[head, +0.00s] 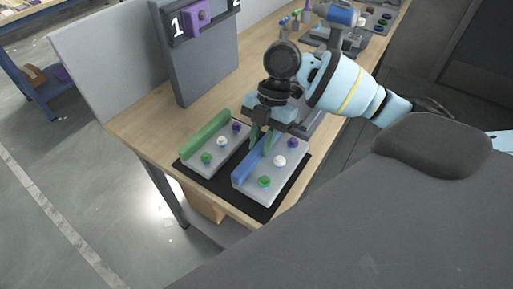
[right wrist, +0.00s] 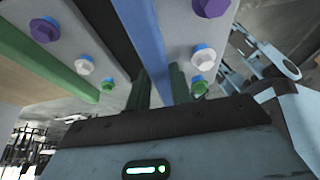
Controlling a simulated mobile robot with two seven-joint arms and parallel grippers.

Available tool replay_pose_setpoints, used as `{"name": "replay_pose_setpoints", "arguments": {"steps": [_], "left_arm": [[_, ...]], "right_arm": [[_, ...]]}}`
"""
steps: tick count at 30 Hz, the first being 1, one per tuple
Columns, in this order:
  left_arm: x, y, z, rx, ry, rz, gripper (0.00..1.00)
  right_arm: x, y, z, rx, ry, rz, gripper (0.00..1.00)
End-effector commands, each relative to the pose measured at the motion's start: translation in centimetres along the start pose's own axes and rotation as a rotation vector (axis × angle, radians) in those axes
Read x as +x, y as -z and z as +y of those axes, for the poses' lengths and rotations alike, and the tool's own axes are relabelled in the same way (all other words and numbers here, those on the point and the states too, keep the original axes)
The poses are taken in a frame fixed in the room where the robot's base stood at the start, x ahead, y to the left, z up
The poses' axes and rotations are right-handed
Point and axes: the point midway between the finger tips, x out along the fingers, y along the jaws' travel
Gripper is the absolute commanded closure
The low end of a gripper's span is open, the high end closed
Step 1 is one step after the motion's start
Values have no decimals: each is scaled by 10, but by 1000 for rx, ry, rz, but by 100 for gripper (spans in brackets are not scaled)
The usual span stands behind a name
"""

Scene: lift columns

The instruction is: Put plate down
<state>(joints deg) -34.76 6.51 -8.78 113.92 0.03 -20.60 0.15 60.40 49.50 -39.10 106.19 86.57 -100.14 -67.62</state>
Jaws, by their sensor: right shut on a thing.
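A grey plate with a blue bar (head: 243,172) is at the right side of a black mat (head: 268,208). It carries a green, a white and a purple bolt. My right gripper (head: 262,138) points down at the plate's blue bar and is shut on it. In the right wrist view the blue bar (right wrist: 143,40) runs between the fingers. I cannot tell whether this plate touches the mat or hangs just above it. A second grey plate with a green bar (head: 205,137) lies on the mat to the left, also with three bolts. My left gripper is not in view.
The mat lies near the corner of a wooden table (head: 150,134). A grey upright panel (head: 203,58) with a purple block (head: 200,18) stands behind the plates. Tools and more bolts (head: 383,20) are at the far end.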

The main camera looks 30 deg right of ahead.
Motion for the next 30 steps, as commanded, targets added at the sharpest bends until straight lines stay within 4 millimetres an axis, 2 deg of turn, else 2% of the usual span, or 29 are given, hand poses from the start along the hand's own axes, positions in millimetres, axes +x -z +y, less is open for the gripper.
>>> {"name": "replay_pose_setpoints", "arguments": {"steps": [11,18,29,30], "left_arm": [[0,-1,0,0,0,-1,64],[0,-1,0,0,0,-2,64],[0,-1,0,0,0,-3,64],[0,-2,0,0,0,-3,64]], "right_arm": [[0,1,14,-2,-2,2,100],[29,-12,13,-1,0,0,100],[34,-14,13,-2,-2,-1,100],[35,-14,13,-1,0,-1,77]]}}
